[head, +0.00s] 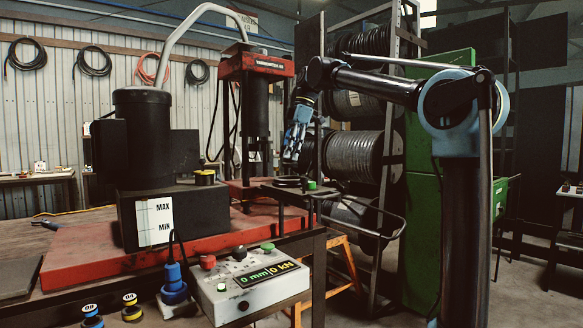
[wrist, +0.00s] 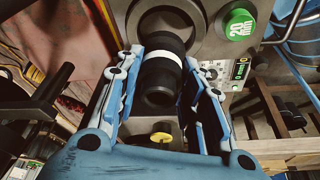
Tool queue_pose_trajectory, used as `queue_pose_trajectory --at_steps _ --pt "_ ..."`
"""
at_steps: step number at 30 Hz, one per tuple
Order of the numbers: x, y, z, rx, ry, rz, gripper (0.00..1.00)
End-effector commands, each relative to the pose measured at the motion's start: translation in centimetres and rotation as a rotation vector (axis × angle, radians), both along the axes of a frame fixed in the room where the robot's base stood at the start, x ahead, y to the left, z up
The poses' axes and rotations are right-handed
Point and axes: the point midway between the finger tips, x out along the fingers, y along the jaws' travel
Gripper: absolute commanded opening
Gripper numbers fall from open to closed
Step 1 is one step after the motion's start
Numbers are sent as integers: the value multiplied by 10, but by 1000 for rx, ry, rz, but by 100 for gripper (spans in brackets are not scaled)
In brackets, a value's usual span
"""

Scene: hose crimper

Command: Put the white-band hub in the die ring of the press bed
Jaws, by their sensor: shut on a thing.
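The white-band hub (wrist: 159,78) is a black cylinder with a white band around it. In the wrist view it lies between the two blue fingers of my gripper (wrist: 162,66), which are shut on it. In the head view my gripper (head: 293,150) hangs to the right of the press, above a dark side shelf; I cannot make out the hub there. The press (head: 256,75) has a red head and a black ram above its red bed (head: 246,188). I cannot clearly make out the die ring under the ram.
The side shelf carries a dark ring (head: 288,182) and a green round marker (head: 311,185), which also shows in the wrist view (wrist: 237,25). A control box (head: 247,284) stands in front. A black pump (head: 142,135) is left of the press; hose reels (head: 352,153) stand behind.

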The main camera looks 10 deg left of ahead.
Motion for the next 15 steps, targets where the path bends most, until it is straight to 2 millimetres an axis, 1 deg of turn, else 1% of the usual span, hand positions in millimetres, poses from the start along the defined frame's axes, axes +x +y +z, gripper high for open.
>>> queue_pose_trajectory --at_steps 4,11,15 --pt "0 0 -9 0 0 0 0" --pt "0 0 -38 0 0 0 0" --pt "0 0 -42 0 0 0 0"
